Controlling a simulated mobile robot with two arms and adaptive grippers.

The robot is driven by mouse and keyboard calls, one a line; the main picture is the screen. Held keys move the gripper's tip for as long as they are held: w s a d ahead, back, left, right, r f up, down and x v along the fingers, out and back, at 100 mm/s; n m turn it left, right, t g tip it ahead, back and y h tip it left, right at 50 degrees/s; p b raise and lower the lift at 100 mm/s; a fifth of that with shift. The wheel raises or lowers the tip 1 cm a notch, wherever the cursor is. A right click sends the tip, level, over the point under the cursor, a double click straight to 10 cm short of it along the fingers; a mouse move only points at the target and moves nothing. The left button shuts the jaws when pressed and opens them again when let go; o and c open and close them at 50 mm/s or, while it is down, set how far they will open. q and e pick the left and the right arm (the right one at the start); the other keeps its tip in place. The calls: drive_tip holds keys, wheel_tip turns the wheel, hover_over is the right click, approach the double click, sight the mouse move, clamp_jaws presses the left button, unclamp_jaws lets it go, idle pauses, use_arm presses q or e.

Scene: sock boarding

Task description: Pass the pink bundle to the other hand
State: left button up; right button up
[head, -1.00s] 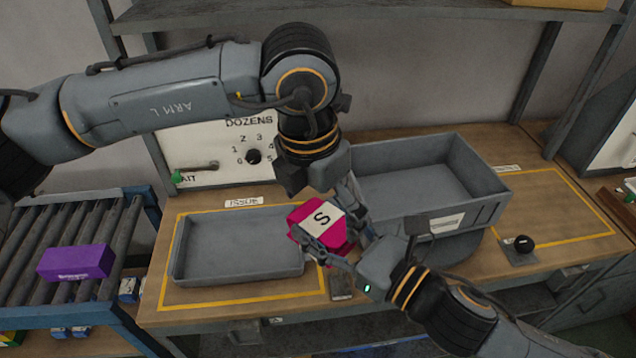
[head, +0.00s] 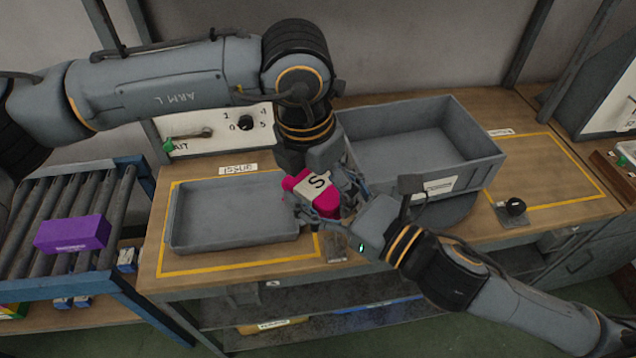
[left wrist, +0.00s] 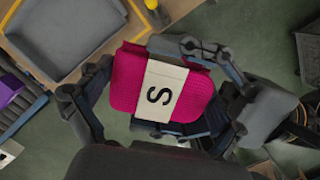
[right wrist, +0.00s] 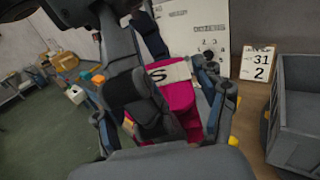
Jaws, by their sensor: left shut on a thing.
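The pink bundle (head: 327,204), with a white band marked S, is held in the air between the two trays in the head view. My left gripper (head: 318,180) comes down from above and is shut on the bundle, which shows between its fingers in the left wrist view (left wrist: 125,80). My right gripper (head: 332,206) comes from the lower right, its fingers on either side of the bundle. The bundle also shows between them in the right wrist view (right wrist: 184,98). Overlapping fingers hide whether the right ones press on it.
A shallow grey tray (head: 235,243) stands empty at the left of the bench, and a deeper grey bin (head: 465,165) stands empty behind right. A purple box (head: 72,233) lies on the roller conveyor (head: 25,262).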

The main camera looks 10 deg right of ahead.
drive_tip(key=shift+o, duration=0.2)
drive_tip(key=s+d+f+m+g+h, duration=0.3)
drive_tip(key=d+f, duration=0.5)
drive_tip(key=f, duration=0.9)
drive_tip(key=s+d+f+m+g+h, duration=0.1)
drive_tip(key=s+d+f+m+h, duration=0.45)
drive_tip(key=f, duration=1.15)
drive_tip(key=d+f+m+g+h, duration=0.2)
drive_tip(key=d+f+m, duration=0.3)
drive_tip(key=d+f, duration=0.9)
drive_tip(key=s+a+f+m+g+h, duration=0.25)
drive_tip(key=s+f+m, duration=0.55)
drive_tip(key=f+m, duration=0.5)
drive_tip(key=s+a+f+m+g, duration=0.2)
drive_tip(key=s+a+f+m, duration=0.1)
drive_tip(key=s+m, duration=0.4)
drive_tip(key=s+a+f+m+g+y, duration=0.1)
drive_tip(key=s+a+f+m, duration=0.3)
drive_tip(key=s+m, duration=0.4)
drive_tip(key=shift+s+a+f+g, duration=0.25)
drive_tip(key=shift+s+f+g, duration=0.15)
drive_tip(key=shift+s+g, duration=0.4)
